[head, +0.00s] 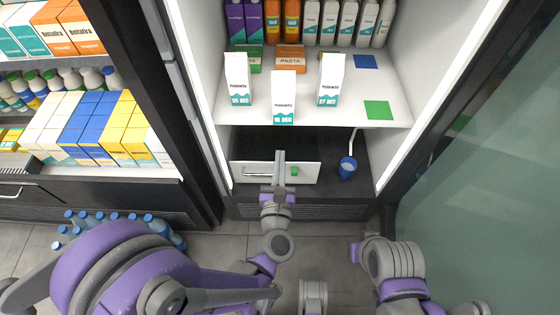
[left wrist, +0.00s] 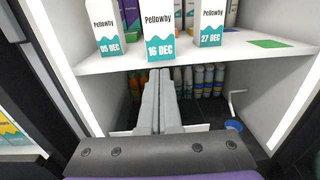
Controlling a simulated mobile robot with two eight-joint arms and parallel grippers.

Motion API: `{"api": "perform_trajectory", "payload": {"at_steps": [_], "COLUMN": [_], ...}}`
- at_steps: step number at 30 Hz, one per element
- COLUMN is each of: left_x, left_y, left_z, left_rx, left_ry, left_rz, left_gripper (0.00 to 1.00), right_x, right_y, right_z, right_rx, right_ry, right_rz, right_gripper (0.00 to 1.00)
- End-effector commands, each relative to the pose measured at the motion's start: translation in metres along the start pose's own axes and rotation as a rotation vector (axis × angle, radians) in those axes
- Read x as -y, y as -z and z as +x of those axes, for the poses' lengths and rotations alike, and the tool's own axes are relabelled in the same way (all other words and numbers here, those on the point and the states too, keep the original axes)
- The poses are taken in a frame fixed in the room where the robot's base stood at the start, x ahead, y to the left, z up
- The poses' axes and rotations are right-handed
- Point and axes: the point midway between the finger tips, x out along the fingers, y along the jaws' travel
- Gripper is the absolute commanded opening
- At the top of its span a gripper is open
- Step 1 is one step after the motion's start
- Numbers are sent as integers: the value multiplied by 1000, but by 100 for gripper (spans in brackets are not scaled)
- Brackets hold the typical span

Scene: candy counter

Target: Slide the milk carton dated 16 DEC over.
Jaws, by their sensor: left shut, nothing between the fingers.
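The milk carton dated 16 DEC (head: 284,90) stands upright at the front edge of the white fridge shelf, between the 05 DEC carton (head: 238,80) and the 27 DEC carton (head: 330,78), a little nearer me. It also shows in the left wrist view (left wrist: 162,28). My left gripper (head: 280,156) is shut and empty, its fingers pointing up toward the carton's lower part.
A green square (head: 378,110) lies at the shelf's front right and a blue square (head: 366,61) behind it. Pasta boxes (head: 290,59) and bottles stand at the back. Below are a white drawer front (head: 308,174) and a blue cup-like piece (head: 347,168). White walls bound both sides.

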Motion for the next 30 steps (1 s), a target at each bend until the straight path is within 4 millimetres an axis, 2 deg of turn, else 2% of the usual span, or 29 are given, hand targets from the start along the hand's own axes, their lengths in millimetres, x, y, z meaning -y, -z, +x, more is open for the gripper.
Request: {"api": "perform_trajectory", "payload": {"at_steps": [1, 6, 13, 18, 30], "left_x": [-2, -1, -1, 0, 0], "left_y": [0, 1, 1, 1, 0], "left_z": [13, 50, 88, 101, 104], "left_rx": [0, -1, -1, 0, 0], "left_ry": [-5, -2, -1, 0, 1], "left_rz": [1, 2, 3, 3, 3], "left_gripper": [0, 0, 0, 0, 0], "right_x": [0, 0, 0, 0, 0], "right_y": [0, -1, -2, -2, -2], "right_z": [1, 4, 8, 10, 10], "right_rx": [0, 1, 2, 3, 3], "right_ry": [0, 0, 0, 0, 0], "right_rz": [0, 0, 0, 0, 0], "right_gripper": [0, 0, 0, 0, 0]}}
